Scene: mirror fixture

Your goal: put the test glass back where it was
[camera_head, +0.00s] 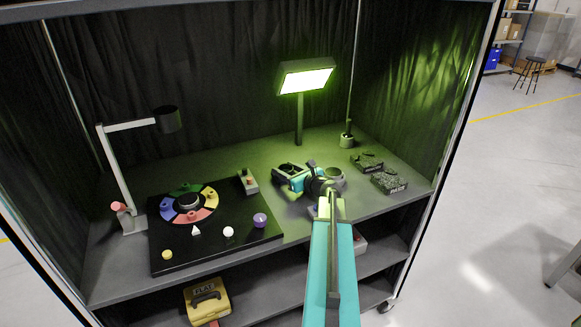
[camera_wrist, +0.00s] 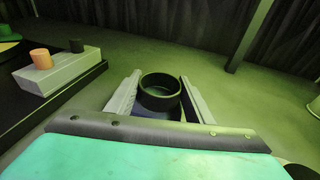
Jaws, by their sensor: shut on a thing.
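My gripper (camera_wrist: 158,92) is shut on a short dark round piece with an open, ring-like top (camera_wrist: 161,80), which I take to be the test glass. The piece stands upright between the two pale fingers, close to the grey-green bench top. In the head view my gripper (camera_head: 281,172) is over the bench, just right of the small box with buttons, and the held piece is too small to make out clearly there. Whether its bottom touches the bench cannot be told.
A button box (camera_wrist: 60,72) stands to the left on the edge of the black board (camera_head: 215,246), which carries a coloured ring (camera_head: 209,205) and small shapes. A lamp post (camera_head: 299,120) rises behind. Dark textured blocks (camera_head: 388,181) lie to the right. Bench between gripper and lamp is clear.

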